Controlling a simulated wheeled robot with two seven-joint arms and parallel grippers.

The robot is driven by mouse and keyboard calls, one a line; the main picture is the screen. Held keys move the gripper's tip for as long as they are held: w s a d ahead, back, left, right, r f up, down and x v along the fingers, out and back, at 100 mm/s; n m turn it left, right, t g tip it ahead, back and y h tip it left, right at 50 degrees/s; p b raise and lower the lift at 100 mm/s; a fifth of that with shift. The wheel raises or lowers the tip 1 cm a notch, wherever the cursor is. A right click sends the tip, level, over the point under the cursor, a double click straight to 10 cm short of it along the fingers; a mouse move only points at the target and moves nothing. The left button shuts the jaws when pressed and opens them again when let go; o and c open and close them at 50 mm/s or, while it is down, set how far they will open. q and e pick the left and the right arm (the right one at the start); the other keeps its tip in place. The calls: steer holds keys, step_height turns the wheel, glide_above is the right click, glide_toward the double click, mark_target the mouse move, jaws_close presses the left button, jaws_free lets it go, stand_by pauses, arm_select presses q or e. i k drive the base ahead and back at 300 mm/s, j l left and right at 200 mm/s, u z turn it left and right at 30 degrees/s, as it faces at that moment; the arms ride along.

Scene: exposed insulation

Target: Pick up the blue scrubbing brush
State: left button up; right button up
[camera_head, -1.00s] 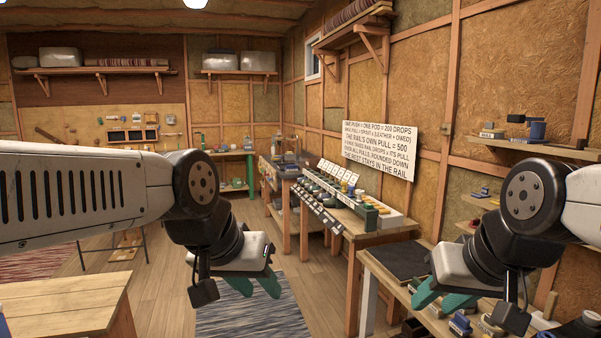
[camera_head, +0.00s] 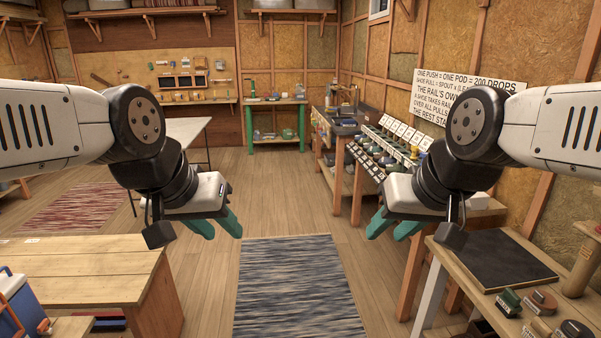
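I cannot make out a blue scrubbing brush for certain in this view. Several small brush-like items lie on the right-hand bench (camera_head: 455,258), among them a green-topped one (camera_head: 508,302) and a brown round one (camera_head: 540,303); the bench's near end is cut off by the frame. My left gripper (camera_head: 217,228) hangs in the air left of centre, its teal fingers apart and empty. My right gripper (camera_head: 393,228) hangs in the air left of the right-hand bench, its teal fingers also apart and empty.
A wooden table (camera_head: 85,272) stands at the lower left, with a blue box (camera_head: 18,310) near it. A striped rug (camera_head: 295,290) covers the floor between table and bench. A long bench (camera_head: 375,155) with rows of small items runs along the right wall. The middle floor is clear.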

mark_target(347, 124)
steer(key=i+u, duration=0.25)
steer(key=i, duration=1.8)
steer(key=i+z, duration=0.1)
steer(key=i, duration=0.4)
steer(key=i+j+z, duration=0.1)
steer(key=i, duration=0.4)
steer(key=i+j+z, duration=0.1)
steer(key=i, duration=0.4)
steer(key=i+j+z, duration=0.1)
steer(key=i, duration=0.4)
steer(key=i+j+z, duration=0.3)
steer(key=i, duration=0.15)
steer(key=i+j+z, duration=0.3)
steer(key=i, duration=0.15)
